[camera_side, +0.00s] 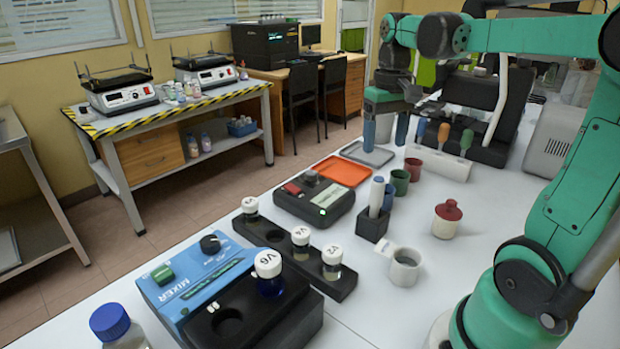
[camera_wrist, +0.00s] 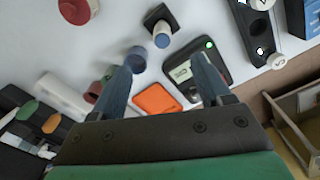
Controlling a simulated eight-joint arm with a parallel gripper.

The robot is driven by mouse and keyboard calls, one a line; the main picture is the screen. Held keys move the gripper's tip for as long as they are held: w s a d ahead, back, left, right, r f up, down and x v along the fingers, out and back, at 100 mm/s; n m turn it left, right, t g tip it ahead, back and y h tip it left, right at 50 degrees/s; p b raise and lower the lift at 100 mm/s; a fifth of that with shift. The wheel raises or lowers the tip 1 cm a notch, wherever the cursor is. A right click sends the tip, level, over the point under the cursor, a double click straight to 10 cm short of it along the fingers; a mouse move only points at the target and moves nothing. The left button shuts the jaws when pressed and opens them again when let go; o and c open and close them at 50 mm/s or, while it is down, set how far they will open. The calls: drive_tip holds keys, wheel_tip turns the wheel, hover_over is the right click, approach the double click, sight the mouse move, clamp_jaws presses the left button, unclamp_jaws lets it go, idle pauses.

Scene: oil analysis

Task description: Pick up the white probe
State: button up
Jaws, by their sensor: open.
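The white probe (camera_side: 376,196) stands upright in a small black holder (camera_side: 371,224) on the white table. In the wrist view the probe (camera_wrist: 161,31) is seen from above, with a blue end, beside the dark block of the holder (camera_wrist: 158,13). My gripper (camera_side: 386,138) is open and empty, its two blue fingers pointing down above the table, behind and above the probe in the side view. In the wrist view the probe lies beyond the fingertips of my gripper (camera_wrist: 166,62), apart from them.
A blue cup (camera_side: 389,197), green cup (camera_side: 400,182) and red cup (camera_side: 413,168) stand close to the probe. An orange tray (camera_side: 343,170) and black device (camera_side: 314,200) lie left. A red-lidded jar (camera_side: 446,220) and white mug (camera_side: 404,267) stand right and in front.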

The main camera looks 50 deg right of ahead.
sight(377, 194)
wheel_tip(377, 194, down, 12)
drive_tip(key=shift+a+r, duration=0.15)
drive_tip(key=shift+r, duration=0.05)
clamp_jaws()
idle(0.5)
